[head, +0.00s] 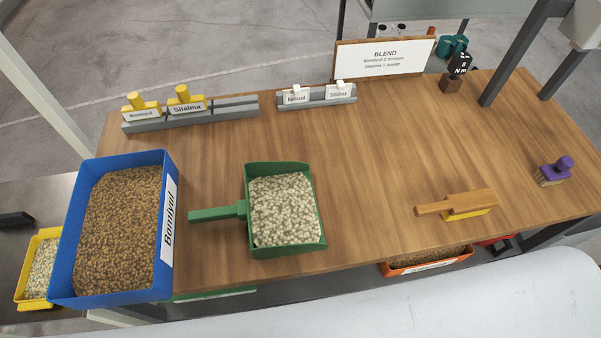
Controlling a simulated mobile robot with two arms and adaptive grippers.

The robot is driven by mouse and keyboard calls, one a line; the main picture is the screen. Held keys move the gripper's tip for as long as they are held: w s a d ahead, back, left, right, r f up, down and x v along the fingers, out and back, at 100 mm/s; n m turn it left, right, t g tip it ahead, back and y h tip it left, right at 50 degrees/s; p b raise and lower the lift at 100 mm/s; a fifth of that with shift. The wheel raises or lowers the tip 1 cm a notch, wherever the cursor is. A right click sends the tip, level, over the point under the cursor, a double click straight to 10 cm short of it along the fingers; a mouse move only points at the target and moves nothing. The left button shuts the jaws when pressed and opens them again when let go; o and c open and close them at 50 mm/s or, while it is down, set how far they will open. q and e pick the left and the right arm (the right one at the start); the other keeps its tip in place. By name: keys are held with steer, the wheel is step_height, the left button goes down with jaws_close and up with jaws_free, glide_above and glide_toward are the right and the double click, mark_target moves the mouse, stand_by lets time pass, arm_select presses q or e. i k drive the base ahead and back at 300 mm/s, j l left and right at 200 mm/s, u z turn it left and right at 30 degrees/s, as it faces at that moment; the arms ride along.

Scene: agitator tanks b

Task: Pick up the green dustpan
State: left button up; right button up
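The green dustpan (322,238) rests on the wooden table, left of its middle. It is filled with pale, round pellets (283,208). Its green handle (217,212) points left, toward the blue bin, with a gap of bare wood between them. Neither of my grippers shows in the head view, and nothing is seen holding the dustpan.
Grey label racks (190,118) and a BLEND sign (384,60) line the back. A wooden-handled brush (456,203) and a purple-knobbed brush (554,172) lie right. The middle is clear.

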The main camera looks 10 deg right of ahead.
mark_target(280, 208)
steer(key=k+l, duration=0.15)
steer(key=k, duration=0.15)
steer(key=k+l, duration=0.1)
steer(key=k, duration=0.25)
steer(key=z, duration=2)
steer(key=k+u, duration=0.2)
steer(key=u, duration=1.8)
steer(key=i+j+z, duration=0.1)
steer(key=j+z, duration=0.15)
steer(key=i+j+z, duration=0.1)
steer(key=j+z, duration=0.15)
steer(key=j, duration=0.15)
